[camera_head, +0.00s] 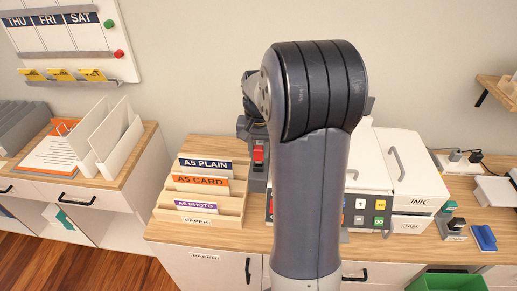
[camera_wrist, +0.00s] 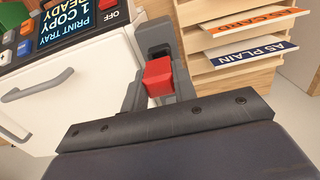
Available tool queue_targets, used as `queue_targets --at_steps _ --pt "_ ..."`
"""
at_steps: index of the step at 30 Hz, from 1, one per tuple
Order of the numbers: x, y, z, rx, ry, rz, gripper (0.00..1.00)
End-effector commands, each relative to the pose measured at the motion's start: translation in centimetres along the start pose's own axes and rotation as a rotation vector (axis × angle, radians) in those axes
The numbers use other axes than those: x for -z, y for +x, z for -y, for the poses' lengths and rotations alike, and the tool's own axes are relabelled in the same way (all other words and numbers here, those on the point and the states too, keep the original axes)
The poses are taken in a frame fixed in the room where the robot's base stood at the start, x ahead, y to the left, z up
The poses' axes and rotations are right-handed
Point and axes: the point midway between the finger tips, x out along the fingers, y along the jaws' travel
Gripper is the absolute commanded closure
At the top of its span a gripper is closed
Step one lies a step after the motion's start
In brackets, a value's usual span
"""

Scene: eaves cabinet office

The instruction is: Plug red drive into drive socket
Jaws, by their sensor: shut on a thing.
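The red drive (camera_wrist: 158,77) is between the two grey fingers of my gripper (camera_wrist: 159,88) in the wrist view. My gripper is shut on it. My arm hides part of this area.
A wooden paper rack (camera_head: 205,195) stands close on the left. The white printer (camera_head: 405,170) with its button panel stands on the right. A blue item (camera_head: 483,238) and a small grey holder (camera_head: 453,229) lie further right on the desk.

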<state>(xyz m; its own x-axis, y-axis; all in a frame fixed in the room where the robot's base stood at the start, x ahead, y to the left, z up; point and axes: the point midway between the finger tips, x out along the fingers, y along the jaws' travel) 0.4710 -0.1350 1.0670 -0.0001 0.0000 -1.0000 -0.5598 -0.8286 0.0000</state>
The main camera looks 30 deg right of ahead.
Motion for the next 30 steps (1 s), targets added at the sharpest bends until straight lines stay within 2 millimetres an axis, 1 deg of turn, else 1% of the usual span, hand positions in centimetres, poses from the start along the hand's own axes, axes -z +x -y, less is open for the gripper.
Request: queue_targets --at_steps 29,30 --pt "0.0 2.6 0.0 0.000 0.000 0.001 0.95" --pt "0.0 2.5 0.0 0.000 0.000 0.001 0.71"
